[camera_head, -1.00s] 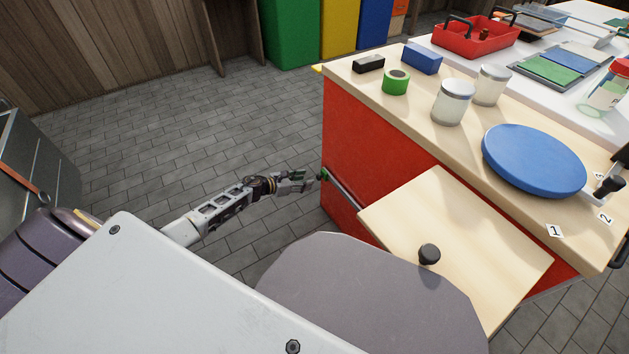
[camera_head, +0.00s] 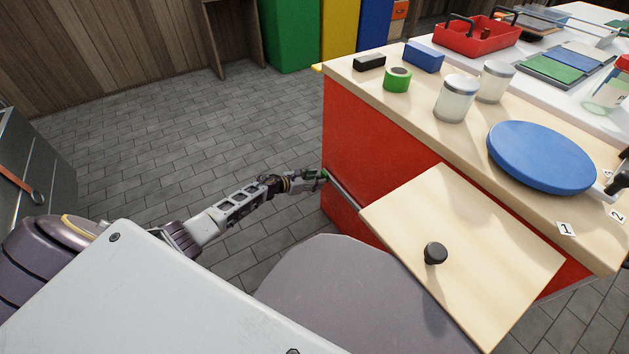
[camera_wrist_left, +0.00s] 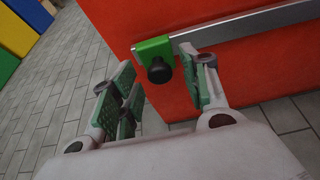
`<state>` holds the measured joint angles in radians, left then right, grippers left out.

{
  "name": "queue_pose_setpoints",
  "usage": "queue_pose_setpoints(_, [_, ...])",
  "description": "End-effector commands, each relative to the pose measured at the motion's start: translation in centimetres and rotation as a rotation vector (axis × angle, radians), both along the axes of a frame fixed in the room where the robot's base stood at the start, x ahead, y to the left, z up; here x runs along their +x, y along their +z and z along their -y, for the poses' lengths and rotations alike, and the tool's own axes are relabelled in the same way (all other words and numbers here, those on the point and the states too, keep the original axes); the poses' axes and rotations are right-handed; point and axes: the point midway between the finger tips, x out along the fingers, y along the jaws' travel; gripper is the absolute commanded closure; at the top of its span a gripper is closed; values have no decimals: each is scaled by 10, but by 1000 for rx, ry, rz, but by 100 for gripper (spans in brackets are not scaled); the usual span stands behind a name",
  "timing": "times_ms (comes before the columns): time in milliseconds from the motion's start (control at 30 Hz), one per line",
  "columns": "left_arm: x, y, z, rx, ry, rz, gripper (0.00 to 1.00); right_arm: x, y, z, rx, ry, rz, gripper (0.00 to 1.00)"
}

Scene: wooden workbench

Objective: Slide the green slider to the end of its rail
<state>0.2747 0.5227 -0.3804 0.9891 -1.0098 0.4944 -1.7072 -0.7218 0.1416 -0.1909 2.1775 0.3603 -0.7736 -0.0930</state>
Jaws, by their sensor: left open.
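The green slider (camera_wrist_left: 155,49) with its black knob (camera_wrist_left: 159,70) sits at the left end of the metal rail (camera_wrist_left: 255,26) in the left wrist view. The rail runs along the red front panel of the workbench, and in the head view it also shows (camera_head: 344,192). My left gripper (camera_wrist_left: 158,88) is open, its green-padded fingers on either side of the knob, with no grip on it visible. In the head view my left gripper (camera_head: 316,178) is at the slider and mostly hides it. My right gripper is not in view.
A pulled-out wooden board (camera_head: 470,250) with a black knob (camera_head: 435,253) juts from the bench, right of the rail. A blue round disc (camera_head: 540,157), jars (camera_head: 456,98) and green tape (camera_head: 397,79) stand on the bench top. The floor left of the bench is clear.

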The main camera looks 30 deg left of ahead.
Motion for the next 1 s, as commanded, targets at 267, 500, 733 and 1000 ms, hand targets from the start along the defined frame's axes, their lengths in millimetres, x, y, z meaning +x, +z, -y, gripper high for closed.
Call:
queue_pose_setpoints(267, [0, 0, 0, 0, 0, 0, 74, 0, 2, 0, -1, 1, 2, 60])
queue_pose_setpoints(500, [0, 0, 0, 0, 0, 0, 100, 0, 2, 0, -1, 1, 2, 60])
queue_pose_setpoints(733, [0, 0, 0, 1, 0, 0, 100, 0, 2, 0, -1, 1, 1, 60])
queue_pose_setpoints(1000, [-7, 1, 4, 0, -1, 0, 100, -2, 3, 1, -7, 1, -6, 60])
